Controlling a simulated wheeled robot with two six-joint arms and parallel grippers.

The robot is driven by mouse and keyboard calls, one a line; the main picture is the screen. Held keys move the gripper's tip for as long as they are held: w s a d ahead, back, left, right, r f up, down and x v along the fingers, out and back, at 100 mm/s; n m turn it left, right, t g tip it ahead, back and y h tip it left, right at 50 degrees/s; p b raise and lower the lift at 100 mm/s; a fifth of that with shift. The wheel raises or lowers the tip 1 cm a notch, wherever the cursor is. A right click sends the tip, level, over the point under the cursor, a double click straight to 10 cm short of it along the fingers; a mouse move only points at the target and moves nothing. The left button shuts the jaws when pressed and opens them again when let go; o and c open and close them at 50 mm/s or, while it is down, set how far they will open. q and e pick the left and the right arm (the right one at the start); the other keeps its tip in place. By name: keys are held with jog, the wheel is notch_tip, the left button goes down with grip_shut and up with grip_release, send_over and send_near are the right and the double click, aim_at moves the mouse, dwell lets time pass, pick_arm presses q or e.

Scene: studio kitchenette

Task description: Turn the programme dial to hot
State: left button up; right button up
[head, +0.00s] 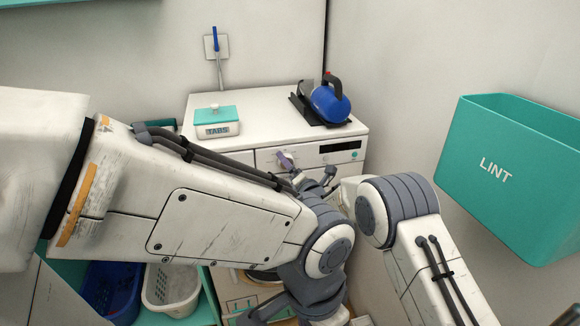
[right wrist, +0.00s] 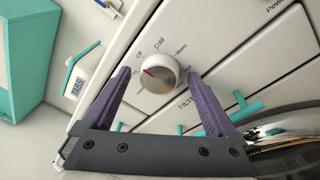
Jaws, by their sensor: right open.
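The programme dial (right wrist: 159,74) is a round silver knob on the white washer front (right wrist: 215,60). Its red mark points left and slightly up, near what looks like the "Off" label; "Cold" is printed above the knob and the other labels are too small to read. My right gripper (right wrist: 159,80) is open, its purple fingers on either side of the dial with gaps showing. In the head view the right gripper (head: 287,161) is small at the washer's front panel and largely covers the dial. My left arm crosses the head view; its gripper is not visible.
A teal LINT bin (head: 500,170) is at the right wall. Blue (head: 108,290) and white (head: 172,288) baskets sit low at left.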

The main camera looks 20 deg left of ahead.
jog(key=c, duration=1.4)
jog(key=shift+o, duration=0.2)
jog(key=shift+f+m+b, duration=0.15)
jog(key=shift+m+b, duration=0.15)
jog(key=shift+b, duration=0.3)
jog(key=m+b, duration=0.4)
jog(key=m+t+b, duration=0.1)
jog(key=m+b, duration=0.2)
jog(key=b, duration=0.2)
jog(key=m+b, duration=0.4)
jog(key=shift+f+m+t, duration=0.25)
jog(key=shift+m+t, duration=0.05)
jog(key=shift+t, duration=0.1)
jog(key=m+b, duration=0.3)
jog(key=m, duration=0.1)
jog(key=shift+a+t, duration=0.1)
jog(key=shift+t, duration=0.2)
jog(key=m+h+b, duration=0.1)
jog(key=m+b, duration=0.1)
jog(key=m, duration=0.2)
jog(key=shift+s+t, duration=0.1)
jog(key=shift+t, duration=0.2)
jog(key=m+h+b, duration=0.1)
jog(key=m, duration=0.3)
jog(key=shift+a+r+b, duration=0.1)
jog(key=shift+b, duration=0.3)
jog(key=shift+r+m+t+h+b, duration=0.1)
jog(key=shift+m+t+h+b, duration=0.3)
jog(key=shift+m, duration=2.3)
